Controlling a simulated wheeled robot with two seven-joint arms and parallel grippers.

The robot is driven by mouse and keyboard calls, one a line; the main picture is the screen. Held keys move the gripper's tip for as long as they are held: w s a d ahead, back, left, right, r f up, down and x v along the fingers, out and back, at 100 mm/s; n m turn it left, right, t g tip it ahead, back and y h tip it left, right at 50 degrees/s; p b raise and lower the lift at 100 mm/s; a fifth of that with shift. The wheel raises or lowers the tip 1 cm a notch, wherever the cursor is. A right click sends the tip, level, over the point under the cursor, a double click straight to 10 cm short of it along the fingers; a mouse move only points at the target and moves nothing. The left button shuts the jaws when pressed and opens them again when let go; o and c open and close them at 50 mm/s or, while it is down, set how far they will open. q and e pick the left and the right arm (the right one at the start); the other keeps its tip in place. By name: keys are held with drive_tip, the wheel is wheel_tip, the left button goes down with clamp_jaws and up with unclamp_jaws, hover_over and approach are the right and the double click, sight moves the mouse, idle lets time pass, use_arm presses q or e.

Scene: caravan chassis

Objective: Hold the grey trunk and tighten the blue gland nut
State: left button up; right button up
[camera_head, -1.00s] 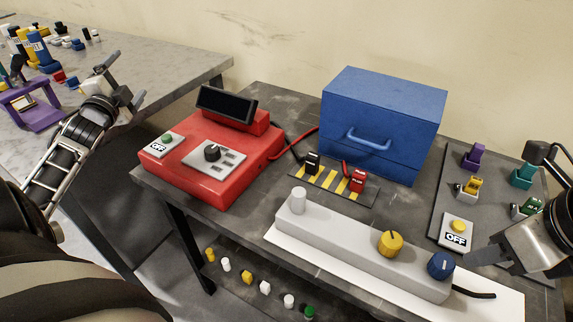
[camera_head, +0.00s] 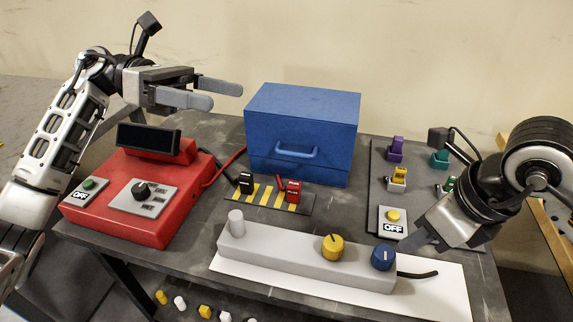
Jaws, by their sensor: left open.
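The grey trunk (camera_head: 290,257) is a long box lying on a white sheet near the front of the dark table. On its top are a white cylinder (camera_head: 236,222) at the left, a yellow knob (camera_head: 332,247) right of the middle, and the blue gland nut (camera_head: 384,257) at the right end. A black cable leaves that end. My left gripper (camera_head: 226,94) is open and empty, high above the red unit and left of the blue box. My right gripper (camera_head: 418,243) is just right of the blue nut and appears apart from it; its finger gap is hidden.
A red unit (camera_head: 130,210) with a dark screen stands at the left. A blue box (camera_head: 302,130) stands behind the trunk. Black and red plugs sit on a striped strip (camera_head: 262,203) between them. A grey panel (camera_head: 384,172) with coloured clips and an OFF button is at the right.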

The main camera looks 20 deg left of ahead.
use_arm(q)
drive_tip(key=s+d+f+m+g+y, duration=0.1)
drive_tip(key=d+f+m+g+y, duration=0.15)
drive_tip(key=d+f+y, duration=0.65)
drive_tip(key=t+y, duration=0.1)
drive_tip(key=y, duration=0.7)
hover_over(288, 243)
wheel_tip(288, 243, down, 5)
drive_tip(key=shift+m, duration=0.45)
wheel_tip(288, 243, down, 15)
drive_tip(key=shift+s+f, duration=0.1)
drive_tip(key=shift+f, duration=0.1)
drive_tip(key=c, duration=1.3)
use_arm(e)
drive_tip(key=o, duration=0.4)
